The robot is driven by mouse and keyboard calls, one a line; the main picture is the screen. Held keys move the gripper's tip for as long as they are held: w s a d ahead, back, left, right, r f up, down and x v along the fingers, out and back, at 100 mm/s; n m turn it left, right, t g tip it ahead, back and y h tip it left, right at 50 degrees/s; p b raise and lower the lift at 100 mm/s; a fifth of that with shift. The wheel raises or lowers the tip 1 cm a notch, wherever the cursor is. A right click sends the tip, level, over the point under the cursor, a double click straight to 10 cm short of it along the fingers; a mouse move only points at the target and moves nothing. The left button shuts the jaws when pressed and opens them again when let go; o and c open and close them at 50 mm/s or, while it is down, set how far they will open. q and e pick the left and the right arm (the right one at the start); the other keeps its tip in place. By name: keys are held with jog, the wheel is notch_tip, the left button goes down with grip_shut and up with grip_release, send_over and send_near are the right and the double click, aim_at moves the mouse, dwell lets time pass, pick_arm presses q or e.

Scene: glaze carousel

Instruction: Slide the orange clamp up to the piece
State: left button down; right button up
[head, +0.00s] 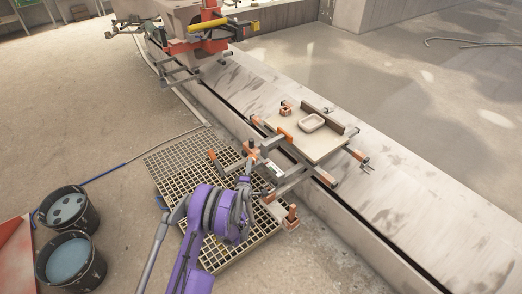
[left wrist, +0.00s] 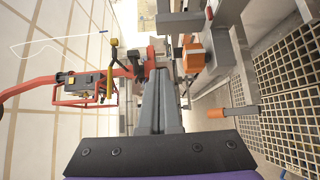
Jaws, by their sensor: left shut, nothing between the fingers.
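The piece, a pale shallow dish with a rounded rim (head: 311,122), lies on a light square board (head: 318,150) carried by a metal frame. A dark upright bar (head: 325,117) stands along its far side. An orange block, apparently the orange clamp (head: 285,136), sits at the near left edge of the board, apart from the dish. My left gripper (head: 256,160) is beside the frame's near left side, shut and empty. In the left wrist view its closed grey fingers (left wrist: 160,92) point up the picture, with an orange block (left wrist: 193,58) to their right. The right gripper is not in view.
Several orange-tipped frame ends, such as a lower one (head: 291,215), surround the board. A floor grating (head: 180,165) lies under my left arm. Two dark buckets (head: 68,208) (head: 70,262) stand at the left. A red and yellow machine (head: 205,40) stands farther back.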

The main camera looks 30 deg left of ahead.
aim_at(259, 162)
pick_arm(q)
jog(key=x, duration=0.6)
jog(key=shift+w+d+b, duration=0.15)
jog(key=shift+w+d, duration=0.1)
jog(key=shift+w, duration=0.4)
jog(key=shift+w+d+b, duration=0.1)
jog(key=shift+w+d, duration=0.2)
jog(key=shift+w, duration=0.35)
jog(key=shift+w+d+b, duration=0.15)
jog(key=shift+w+d, duration=0.1)
jog(key=shift+w, duration=0.4)
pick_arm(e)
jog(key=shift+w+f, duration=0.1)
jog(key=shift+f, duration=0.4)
